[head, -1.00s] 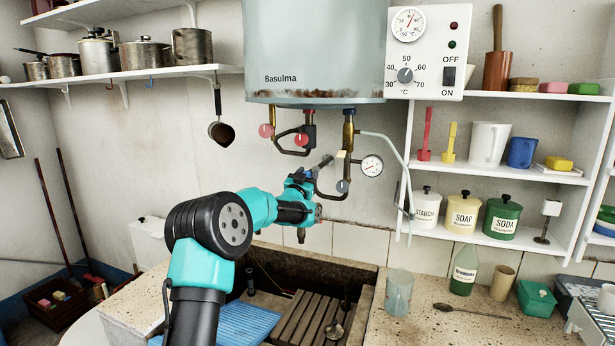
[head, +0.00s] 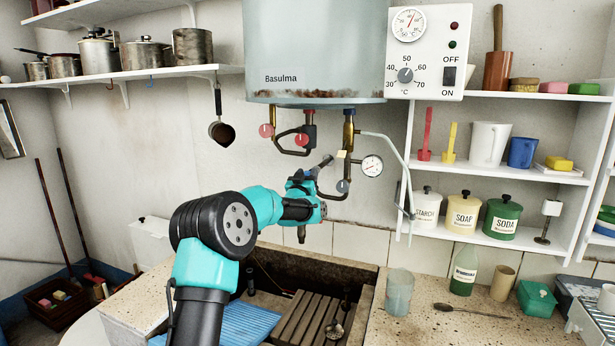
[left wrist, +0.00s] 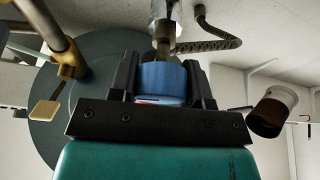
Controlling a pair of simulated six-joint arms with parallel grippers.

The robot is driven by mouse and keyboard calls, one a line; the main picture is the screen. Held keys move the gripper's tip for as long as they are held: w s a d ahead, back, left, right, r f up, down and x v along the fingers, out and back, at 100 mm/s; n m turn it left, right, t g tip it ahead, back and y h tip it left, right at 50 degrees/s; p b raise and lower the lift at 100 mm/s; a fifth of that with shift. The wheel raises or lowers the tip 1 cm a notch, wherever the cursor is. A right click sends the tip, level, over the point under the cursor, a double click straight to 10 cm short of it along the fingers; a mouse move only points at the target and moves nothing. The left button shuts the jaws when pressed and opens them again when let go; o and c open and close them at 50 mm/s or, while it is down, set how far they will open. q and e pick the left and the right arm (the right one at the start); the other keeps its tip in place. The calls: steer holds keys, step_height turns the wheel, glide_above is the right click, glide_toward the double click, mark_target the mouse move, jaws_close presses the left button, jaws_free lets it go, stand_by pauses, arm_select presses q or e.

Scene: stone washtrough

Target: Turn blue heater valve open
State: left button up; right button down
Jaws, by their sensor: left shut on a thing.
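The blue heater valve (left wrist: 163,82) is a round blue knob below the heater (head: 315,60). In the left wrist view it sits between the two black fingers of my left gripper (left wrist: 162,85), which is shut on it. In the head view my left gripper (head: 313,172) is under the heater's pipes, and the arm largely hides the knob there. My right gripper is not in view.
Below is the stone trough (head: 270,262). White shelves (head: 500,175) stand to the right.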

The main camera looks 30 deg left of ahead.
arm_select(q)
steer(key=n+g+y, duration=0.1)
steer(key=n, duration=0.2)
steer(key=n+g+y, duration=0.1)
steer(key=n, duration=0.2)
steer(key=n+y, duration=0.2)
steer(key=n, duration=0.2)
steer(key=shift+a+g, duration=0.2)
steer(key=shift+g, duration=0.2)
steer(key=n, duration=0.2)
steer(key=n+g+y, duration=0.1)
steer(key=n, duration=0.1)
steer(key=shift+a+n+g, duration=0.1)
steer(key=shift+n+g, duration=0.2)
steer(key=shift+s+f+n+g, duration=0.15)
steer(key=shift+n+g, duration=0.55)
steer(key=shift+n, duration=1.3)
steer(key=o, duration=0.9)
steer(key=shift+f, duration=0.1)
steer(key=shift+o, duration=0.2)
steer(key=v, duration=1.7)
